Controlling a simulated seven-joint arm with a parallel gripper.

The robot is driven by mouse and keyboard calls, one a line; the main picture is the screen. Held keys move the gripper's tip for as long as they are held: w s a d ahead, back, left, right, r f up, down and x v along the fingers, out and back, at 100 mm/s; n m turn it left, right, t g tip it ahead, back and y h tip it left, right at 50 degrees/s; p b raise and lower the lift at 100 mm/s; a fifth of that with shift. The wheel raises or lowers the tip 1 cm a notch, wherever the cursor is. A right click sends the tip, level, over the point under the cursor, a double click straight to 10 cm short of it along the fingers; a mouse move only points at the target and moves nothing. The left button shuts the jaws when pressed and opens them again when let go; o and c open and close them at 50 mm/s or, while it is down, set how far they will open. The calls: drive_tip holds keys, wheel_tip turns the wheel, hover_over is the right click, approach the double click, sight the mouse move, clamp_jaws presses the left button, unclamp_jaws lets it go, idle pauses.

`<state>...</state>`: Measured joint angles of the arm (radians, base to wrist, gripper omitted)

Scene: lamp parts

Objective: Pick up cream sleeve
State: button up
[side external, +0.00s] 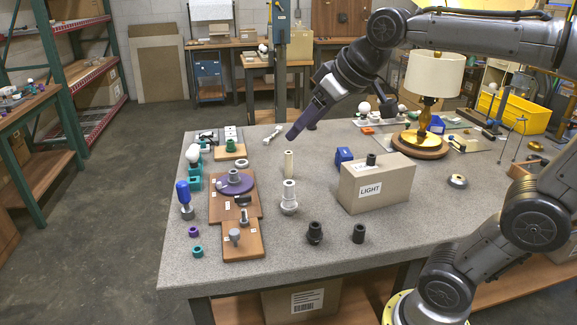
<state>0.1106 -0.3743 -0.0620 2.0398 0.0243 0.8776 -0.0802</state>
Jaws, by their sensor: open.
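The cream sleeve (289,164) is a slim pale cylinder standing upright on the grey table, behind a white and grey stacked part (289,197). My gripper (291,135) has long purple-grey fingers and reaches down from the upper right. In the picture its tip is just above the sleeve's top, with a small gap between them. How far apart they are in depth cannot be told. The fingers overlap in this view, so the gap between them does not show. My gripper is open and nothing shows in it.
A cardboard box marked LIGHT (372,190) stands to the right, with a blue part (344,156) behind it. Two black sockets (358,233) stand in front. Wooden boards (236,243) with small parts lie left. A lit lamp (433,80) stands at the back right.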

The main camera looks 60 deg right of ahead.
drive_tip(key=w+d+r+m+h, duration=0.1)
drive_tip(key=w+d, duration=0.6)
drive_tip(key=w, duration=0.4)
drive_tip(key=m+g, duration=0.4)
hover_over(288, 160)
drive_tip(key=s, duration=0.4)
wheel_tip(288, 160, down, 22)
drive_tip(key=r, duration=0.1)
drive_tip(key=shift+h, duration=0.3)
drive_tip(key=x, duration=0.7)
drive_tip(key=shift+w+a+f, duration=0.15)
drive_tip(key=shift+a, duration=0.25)
drive_tip(key=shift+w+x, duration=0.1)
drive_tip(key=shift+x, duration=1.35)
drive_tip(key=shift+w+x, duration=0.15)
drive_tip(key=shift+x, duration=1.25)
drive_tip(key=shift+a, duration=0.2)
clamp_jaws()
